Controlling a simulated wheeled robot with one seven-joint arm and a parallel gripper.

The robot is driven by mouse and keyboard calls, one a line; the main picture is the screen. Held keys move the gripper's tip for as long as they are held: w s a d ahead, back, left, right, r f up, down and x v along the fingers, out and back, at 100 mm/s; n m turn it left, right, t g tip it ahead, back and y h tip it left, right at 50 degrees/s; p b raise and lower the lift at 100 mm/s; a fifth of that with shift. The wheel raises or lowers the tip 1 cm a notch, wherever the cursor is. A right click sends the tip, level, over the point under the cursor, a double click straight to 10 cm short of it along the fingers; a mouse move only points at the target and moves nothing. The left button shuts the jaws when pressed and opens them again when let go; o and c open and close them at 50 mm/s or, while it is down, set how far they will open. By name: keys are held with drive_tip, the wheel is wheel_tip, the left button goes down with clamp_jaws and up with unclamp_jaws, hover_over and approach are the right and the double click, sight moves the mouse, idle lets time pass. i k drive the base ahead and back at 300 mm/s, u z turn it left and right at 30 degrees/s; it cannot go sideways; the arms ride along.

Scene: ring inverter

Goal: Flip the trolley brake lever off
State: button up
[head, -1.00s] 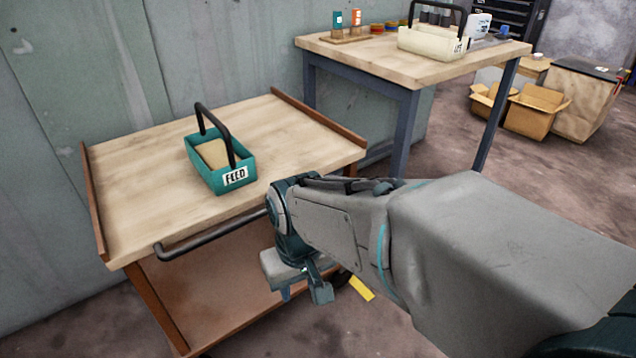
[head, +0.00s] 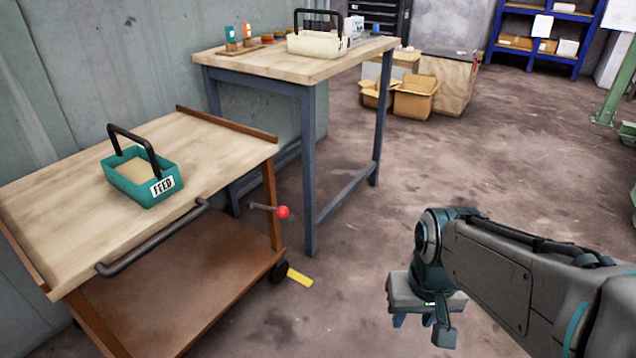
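The wooden-topped trolley (head: 215,150) stands at the left in the head view. A thin lever with a red ball knob (head: 283,212) sticks out to the right from its right-hand leg. A yellow strip (head: 299,277) lies low beside the black caster (head: 278,271); I cannot tell whether it is part of the trolley. My gripper (head: 413,321) points down, to the right of and apart from the lever. Its two blue fingertips look spaced apart with nothing between them, partly hidden by the gripper body.
A teal FEED caddy (head: 143,182) stands on the trolley, and a dark handle bar (head: 150,240) runs along its front. A workbench (head: 290,65) with a cream caddy (head: 318,43) stands behind. Cardboard boxes (head: 415,97) sit further back. The floor between trolley and gripper is clear.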

sight(284, 212)
drive_tip(key=z, duration=0.15)
drive_tip(key=k, duration=1.9)
drive_tip(key=z, duration=0.15)
drive_tip(key=i, duration=1.6)
drive_tip(key=u, duration=0.7)
drive_tip(key=i, duration=0.5)
drive_tip(key=u, duration=0.35)
